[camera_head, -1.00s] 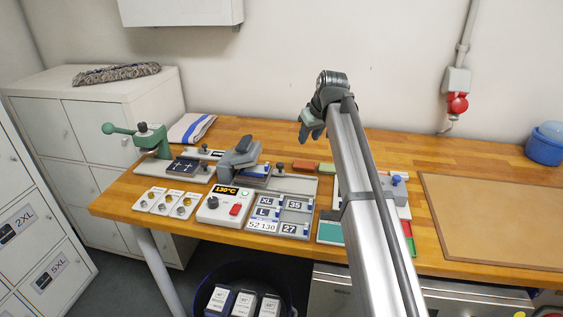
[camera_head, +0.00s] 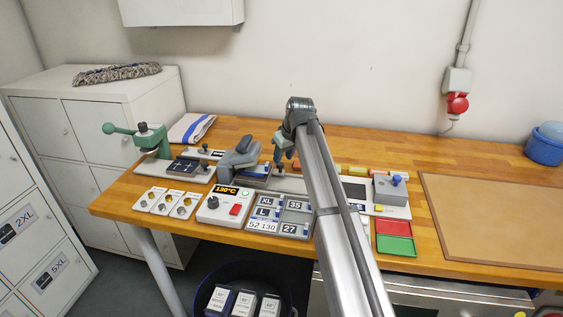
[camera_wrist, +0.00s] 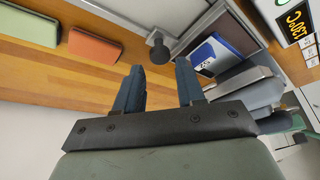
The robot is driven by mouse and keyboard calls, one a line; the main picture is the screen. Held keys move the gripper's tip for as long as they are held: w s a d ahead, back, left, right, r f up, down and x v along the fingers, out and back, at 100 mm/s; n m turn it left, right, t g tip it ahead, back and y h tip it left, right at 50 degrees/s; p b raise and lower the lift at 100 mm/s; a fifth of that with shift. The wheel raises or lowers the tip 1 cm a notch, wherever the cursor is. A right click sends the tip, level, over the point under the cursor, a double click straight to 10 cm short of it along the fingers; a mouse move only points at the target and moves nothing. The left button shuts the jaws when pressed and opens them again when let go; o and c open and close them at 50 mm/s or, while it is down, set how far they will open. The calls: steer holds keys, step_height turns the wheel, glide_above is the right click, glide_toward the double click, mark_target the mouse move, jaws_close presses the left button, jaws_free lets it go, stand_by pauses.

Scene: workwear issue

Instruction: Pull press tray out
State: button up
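The grey heat press (camera_head: 240,158) stands on the bench, and its readout shows 130°C. Its press tray (camera_head: 292,184) extends to the right from under the press; in the wrist view the tray (camera_wrist: 205,22) carries a blue and white piece (camera_wrist: 215,52) at the press end. The tray's dark round knob (camera_wrist: 157,46) stands just beyond my fingertips, roughly between them in the picture. My gripper (camera_head: 281,162) is above the knob end of the tray; in the wrist view its two blue-grey fingers (camera_wrist: 160,70) are apart with nothing between them. My gripper partly hides the knob in the head view.
A green-handled press (camera_head: 152,140) stands to the left. A control box (camera_head: 222,207) and size tiles (camera_head: 280,215) lie in front. Orange and green blocks (camera_wrist: 95,46) lie behind the tray. A grey box with a blue knob (camera_head: 391,188) and red and green trays (camera_head: 395,236) are right.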

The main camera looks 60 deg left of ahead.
mark_target(281, 164)
steer(key=shift+x, duration=1.85)
jaws_close()
